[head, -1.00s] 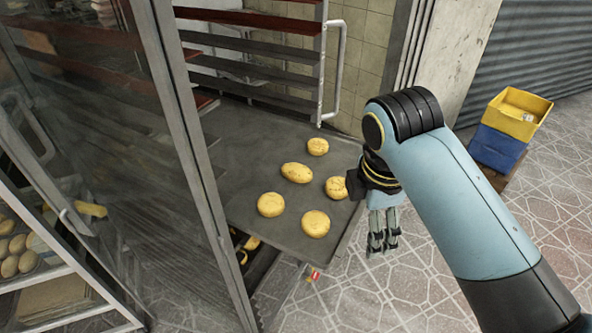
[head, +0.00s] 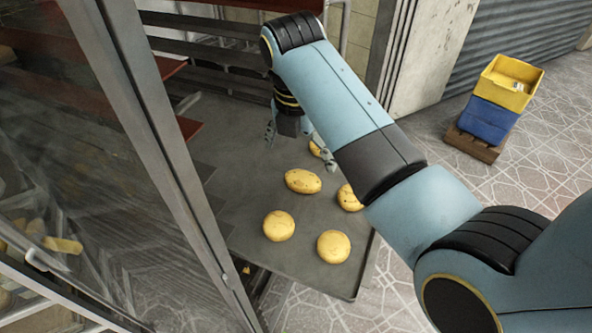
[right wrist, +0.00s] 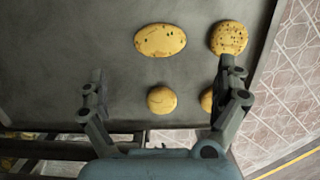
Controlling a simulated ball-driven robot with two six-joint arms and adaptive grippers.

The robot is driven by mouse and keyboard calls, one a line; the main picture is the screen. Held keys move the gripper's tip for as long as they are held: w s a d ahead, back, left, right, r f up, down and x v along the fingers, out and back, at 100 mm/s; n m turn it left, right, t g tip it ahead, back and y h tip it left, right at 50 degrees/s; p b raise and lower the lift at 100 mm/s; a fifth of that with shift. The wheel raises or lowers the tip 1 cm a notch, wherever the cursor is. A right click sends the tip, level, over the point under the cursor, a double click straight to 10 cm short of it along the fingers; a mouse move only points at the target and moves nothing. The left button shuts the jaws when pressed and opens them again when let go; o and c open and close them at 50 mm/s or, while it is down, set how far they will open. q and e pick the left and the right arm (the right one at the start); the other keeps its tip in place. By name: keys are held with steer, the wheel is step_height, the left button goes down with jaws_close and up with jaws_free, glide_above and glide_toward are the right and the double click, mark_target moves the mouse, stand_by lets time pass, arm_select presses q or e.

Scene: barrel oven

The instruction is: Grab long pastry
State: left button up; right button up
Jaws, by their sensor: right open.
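The long pastry (head: 303,181) is a golden oval with dark specks. It lies on the dark grey tray (head: 325,272) and also shows in the right wrist view (right wrist: 160,40). My right gripper (head: 298,146) is open and empty over the back of the tray, behind the long pastry in the head view. In the right wrist view the parted fingers (right wrist: 162,70) have the long pastry ahead, between their lines and apart from them. My left gripper is not in view.
Round pastries lie around it: front left (head: 278,226), front right (head: 333,246), right (head: 350,199), and one partly behind my right gripper (head: 316,149). A glass oven door (head: 150,150) stands left. Yellow and blue crates (head: 490,118) stand on the floor at right.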

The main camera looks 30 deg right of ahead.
mark_target(302, 177)
steer(key=f, duration=0.3)
steer(key=shift+d+f, duration=0.3)
steer(key=shift+f, duration=0.05)
steer(key=shift+w+f, duration=0.1)
steer(key=shift+f, duration=0.2)
steer(key=f, duration=0.5)
steer(key=shift+w+d, duration=0.25)
steer(key=shift+w, duration=0.1)
steer(key=c, duration=1.2)
arm_select(q)
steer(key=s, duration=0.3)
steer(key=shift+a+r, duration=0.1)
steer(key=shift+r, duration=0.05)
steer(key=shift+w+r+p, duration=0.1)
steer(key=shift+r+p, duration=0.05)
steer(key=shift+p, duration=0.2)
arm_select(e)
steer(key=shift+r, duration=0.15)
